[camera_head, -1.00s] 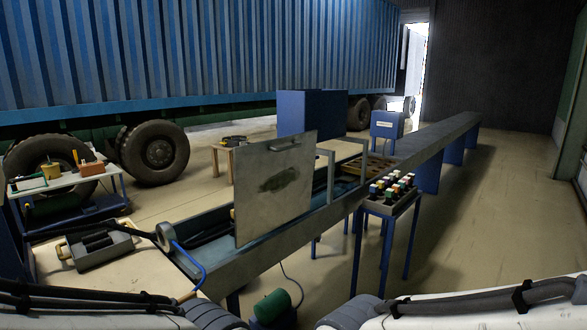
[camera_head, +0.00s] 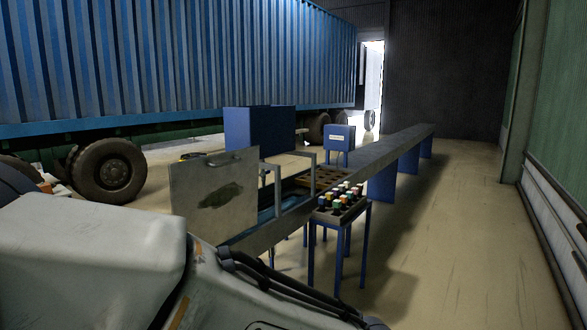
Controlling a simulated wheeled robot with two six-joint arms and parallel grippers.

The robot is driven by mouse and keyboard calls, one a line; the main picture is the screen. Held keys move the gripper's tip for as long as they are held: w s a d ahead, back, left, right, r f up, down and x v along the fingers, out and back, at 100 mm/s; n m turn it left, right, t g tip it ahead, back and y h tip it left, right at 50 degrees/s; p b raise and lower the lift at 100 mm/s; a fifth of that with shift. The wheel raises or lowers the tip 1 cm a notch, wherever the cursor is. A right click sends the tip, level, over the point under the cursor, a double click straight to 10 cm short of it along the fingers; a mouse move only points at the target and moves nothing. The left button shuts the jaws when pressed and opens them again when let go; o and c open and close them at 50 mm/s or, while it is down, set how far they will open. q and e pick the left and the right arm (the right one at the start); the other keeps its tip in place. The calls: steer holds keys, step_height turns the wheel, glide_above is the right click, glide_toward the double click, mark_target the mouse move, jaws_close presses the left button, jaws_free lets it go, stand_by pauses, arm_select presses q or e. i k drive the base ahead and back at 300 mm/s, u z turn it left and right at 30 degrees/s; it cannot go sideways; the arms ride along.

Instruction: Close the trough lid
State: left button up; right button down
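The trough lid (camera_head: 235,205) is a grey panel with a dark smudge and a small handle along its top edge. It stands upright, raised over the trough (camera_head: 258,240). The trough is a long grey channel running back to the right, open with a bluish inside just beyond the lid. A large white link of my arm fills the lower left and hides the lid's lower left part and the near end of the trough. Neither of my grippers shows.
A tray of several coloured-top pieces (camera_head: 340,203) stands on a blue-legged stand right of the trough. Blue boxes (camera_head: 259,132) stand behind it. A blue container trailer (camera_head: 190,60) lines the left. The floor at right is clear.

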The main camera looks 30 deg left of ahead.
mark_target(218, 193)
steer(key=z, duration=0.05)
steer(key=i, duration=1.15)
steer(key=u, duration=1)
